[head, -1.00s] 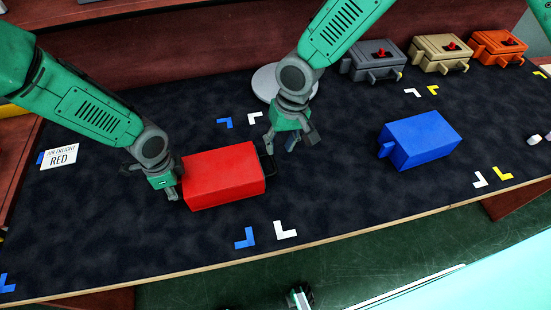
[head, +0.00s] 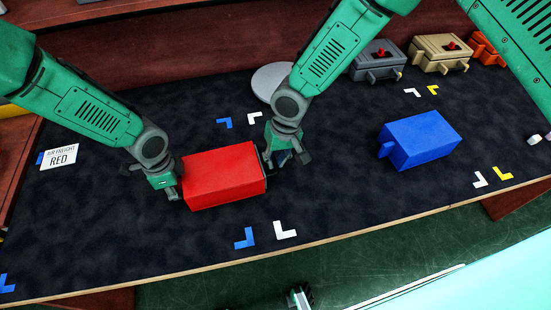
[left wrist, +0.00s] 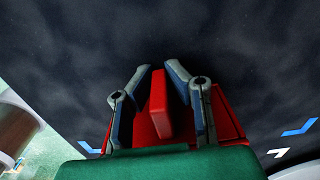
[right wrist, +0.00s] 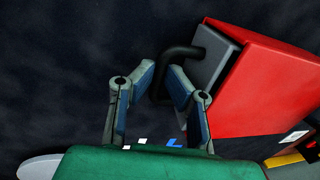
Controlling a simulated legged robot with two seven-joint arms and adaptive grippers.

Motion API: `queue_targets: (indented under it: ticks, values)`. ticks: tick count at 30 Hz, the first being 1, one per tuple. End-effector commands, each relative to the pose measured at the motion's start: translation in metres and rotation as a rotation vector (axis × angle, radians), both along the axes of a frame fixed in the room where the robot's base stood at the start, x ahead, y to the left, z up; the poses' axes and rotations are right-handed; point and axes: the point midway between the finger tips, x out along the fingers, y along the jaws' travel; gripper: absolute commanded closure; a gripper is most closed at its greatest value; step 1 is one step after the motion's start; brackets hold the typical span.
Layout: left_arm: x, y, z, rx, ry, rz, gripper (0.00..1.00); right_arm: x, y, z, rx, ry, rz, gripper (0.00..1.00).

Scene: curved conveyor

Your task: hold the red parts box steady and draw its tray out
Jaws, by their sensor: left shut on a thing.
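The red parts box (head: 222,175) lies on the dark mat, and its red side also shows in the right wrist view (right wrist: 265,85). My left gripper (head: 172,192) is at its left end, shut on a red tab (left wrist: 158,105) of the box. At the right end, the grey tray front (right wrist: 213,58) with a black handle (right wrist: 180,52) shows in the right wrist view. My right gripper (head: 282,160) is at that end. Its fingers (right wrist: 166,78) are apart, with part of the handle between them; whether they touch it is unclear.
A blue box (head: 420,138) lies to the right on the mat. Grey (head: 377,62), tan (head: 441,54) and orange boxes (head: 490,48) stand at the back right. A grey disc (head: 272,82) is behind my right gripper. A RED card (head: 60,156) lies at the left. The front middle is clear.

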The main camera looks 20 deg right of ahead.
Motion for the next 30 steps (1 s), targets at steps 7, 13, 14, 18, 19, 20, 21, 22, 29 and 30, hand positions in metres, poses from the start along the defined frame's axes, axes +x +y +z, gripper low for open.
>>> queue_targets:
  ticks: [7,13,14,18,19,20,21,22,29,30]
  values:
    - [0.000,0.001,0.000,0.001,0.000,0.001,1.00,0.001,-0.035,0.000,-0.003,0.000,-0.008,1.00]
    - [0.000,0.001,0.000,0.002,0.001,0.001,1.00,0.001,-0.083,0.000,-0.002,0.000,-0.008,1.00]
    - [0.000,0.001,0.000,0.002,0.001,0.001,1.00,0.000,-0.088,0.000,-0.002,0.001,-0.008,1.00]
    - [0.000,0.002,0.000,0.003,0.001,0.001,1.00,0.000,-0.102,0.000,-0.002,0.001,-0.005,1.00]
    - [0.000,0.002,0.000,0.003,0.001,0.001,1.00,0.000,-0.103,0.000,-0.002,0.001,-0.004,1.00]
    - [0.000,0.002,0.000,0.003,0.001,0.001,1.00,0.000,-0.103,0.000,-0.002,0.000,-0.003,1.00]
    - [0.000,0.002,0.000,0.003,0.001,0.002,1.00,0.000,-0.103,0.000,-0.002,0.000,-0.003,1.00]
    - [0.000,0.002,0.000,0.002,0.001,0.002,1.00,0.000,-0.103,0.000,-0.002,0.000,-0.003,1.00]
    - [0.000,0.003,0.000,0.002,0.001,0.002,1.00,0.000,-0.102,0.000,-0.003,0.000,-0.003,0.69]
    - [0.000,0.002,0.000,0.002,0.001,0.002,1.00,0.000,-0.102,0.000,-0.003,0.000,-0.003,0.69]
